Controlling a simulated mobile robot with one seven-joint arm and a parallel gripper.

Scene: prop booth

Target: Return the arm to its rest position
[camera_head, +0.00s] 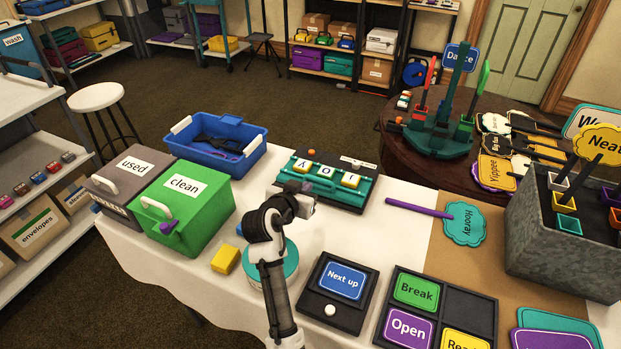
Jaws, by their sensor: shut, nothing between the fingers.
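My arm rises from the bottom middle of the head view over the white-covered table. My gripper (303,197) is at its upper end, pointing right and away, just in front of the teal letter rack (327,197). The gripper is small here. It is shut, with nothing held. I cannot tell whether it touches the rack or hangs above the table. My forearm hides part of a round teal-topped tin (290,262).
Left of my arm are a yellow block (226,259), a green "clean" box (180,215), a grey "used" box (128,178) and a blue tray (262,145). Right are the "Next up" stand (343,282), a sign board (470,309), a "Hooray" paddle (464,223) and a grey planter (545,243).

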